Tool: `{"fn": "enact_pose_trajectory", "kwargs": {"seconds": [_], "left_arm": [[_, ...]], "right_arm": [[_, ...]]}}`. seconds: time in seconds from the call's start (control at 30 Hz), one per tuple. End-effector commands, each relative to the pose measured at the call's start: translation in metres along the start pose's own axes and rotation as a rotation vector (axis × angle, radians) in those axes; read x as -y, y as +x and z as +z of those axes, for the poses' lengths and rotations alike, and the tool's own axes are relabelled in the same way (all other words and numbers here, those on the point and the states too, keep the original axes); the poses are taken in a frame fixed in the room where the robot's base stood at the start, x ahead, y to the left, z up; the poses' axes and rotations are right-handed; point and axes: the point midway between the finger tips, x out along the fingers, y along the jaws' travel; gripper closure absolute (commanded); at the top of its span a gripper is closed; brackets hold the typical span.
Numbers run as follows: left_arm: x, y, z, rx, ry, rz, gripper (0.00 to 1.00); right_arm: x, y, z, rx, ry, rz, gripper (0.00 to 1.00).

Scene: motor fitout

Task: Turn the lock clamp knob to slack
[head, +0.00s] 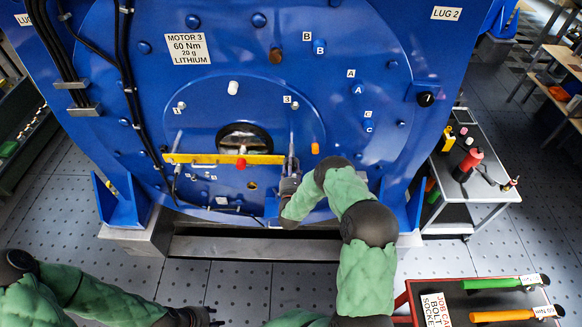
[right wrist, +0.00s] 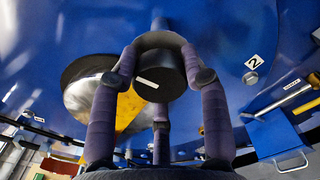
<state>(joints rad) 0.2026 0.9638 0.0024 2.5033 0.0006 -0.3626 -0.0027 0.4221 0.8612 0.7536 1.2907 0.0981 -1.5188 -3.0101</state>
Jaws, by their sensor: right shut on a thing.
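A black round knob (right wrist: 153,82) with a white mark line on its face shows in the right wrist view, in front of the blue motor face. The fingers of my right gripper (right wrist: 158,75) close around it from several sides and hold it. In the head view my right gripper (head: 288,188) is at the lower middle of the motor (head: 225,60), by the right end of a yellow bar (head: 225,159); it hides the knob there. My left gripper (head: 205,318) is partly in view at the bottom edge, away from the motor; its fingers are unclear.
A second black knob (head: 425,99) is on the motor's right side. A grey trolley (head: 470,205) with a red tool stands at right. A red tray (head: 455,300) with green and orange handles is at lower right. Cables run down the motor's left side.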

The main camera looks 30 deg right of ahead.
Motion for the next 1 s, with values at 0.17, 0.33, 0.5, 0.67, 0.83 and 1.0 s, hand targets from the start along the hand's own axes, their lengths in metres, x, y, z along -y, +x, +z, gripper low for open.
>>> {"fn": "enact_pose_trajectory", "kwargs": {"seconds": [0.17,0.33,0.5,0.67,0.83,1.0], "left_arm": [[0.0,0.0,0.0,0.0,0.0,0.0,0.6],[0.0,0.0,0.0,0.0,0.0,0.0,0.6],[0.0,0.0,0.0,0.0,0.0,0.0,0.6],[0.0,0.0,0.0,0.0,0.0,0.0,0.6],[0.0,0.0,0.0,0.0,0.0,0.0,0.6],[0.0,0.0,0.0,0.0,0.0,0.0,0.6]], "right_arm": [[0.0,-0.002,-0.004,-0.011,-0.001,0.001,0.87],[0.0,-0.002,-0.003,-0.008,-0.001,0.0,0.3],[0.0,-0.001,-0.002,-0.005,0.0,0.0,0.3],[0.0,-0.004,-0.002,-0.005,0.0,-0.001,0.3],[0.0,-0.025,-0.002,-0.007,0.0,-0.001,0.3],[0.0,-0.059,-0.002,-0.008,-0.001,-0.001,0.3]]}}
